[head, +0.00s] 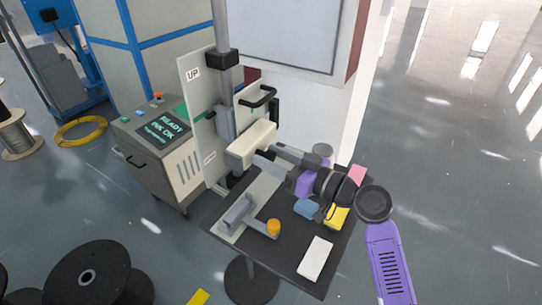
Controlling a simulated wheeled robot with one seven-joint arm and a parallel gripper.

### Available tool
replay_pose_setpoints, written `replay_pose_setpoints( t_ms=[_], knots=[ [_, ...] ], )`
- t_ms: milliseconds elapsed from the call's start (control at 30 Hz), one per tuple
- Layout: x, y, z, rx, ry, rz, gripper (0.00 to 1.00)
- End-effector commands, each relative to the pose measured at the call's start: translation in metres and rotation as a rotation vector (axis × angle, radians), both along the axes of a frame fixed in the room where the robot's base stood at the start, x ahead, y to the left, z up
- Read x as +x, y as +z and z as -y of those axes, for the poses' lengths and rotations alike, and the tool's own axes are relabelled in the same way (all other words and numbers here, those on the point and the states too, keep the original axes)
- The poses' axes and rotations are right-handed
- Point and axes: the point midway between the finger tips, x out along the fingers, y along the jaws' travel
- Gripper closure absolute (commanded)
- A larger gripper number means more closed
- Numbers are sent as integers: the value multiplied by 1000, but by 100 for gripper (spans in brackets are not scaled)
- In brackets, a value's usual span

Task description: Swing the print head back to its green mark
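A cream block (250,145), which looks like the print head, sits beside a grey vertical post (224,85) in front of a pale upright panel marked UP. My purple and dark arm reaches in from the right, and my gripper (266,159) is close to the right end of the cream block. Its grey fingers look spread apart, but I cannot tell whether they touch or hold anything.
A dark table (285,272) below carries a grey bracket (238,213), an orange knob (273,228), a white block (315,259) and coloured pads. A control cabinet (165,160) reading READY, INK OK stands left. A large black reel (88,277) is at front left. Open floor lies right.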

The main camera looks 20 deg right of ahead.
Motion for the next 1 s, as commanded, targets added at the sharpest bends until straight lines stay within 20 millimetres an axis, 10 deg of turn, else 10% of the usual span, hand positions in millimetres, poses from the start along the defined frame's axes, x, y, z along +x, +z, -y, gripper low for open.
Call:
replay_pose_setpoints(
  t_ms=[233, 1000],
  knots=[
    [0, 0, 0, 1, 0, -1, 100],
    [0, 0, 1, 1, -2, 0, 100]
  ],
)
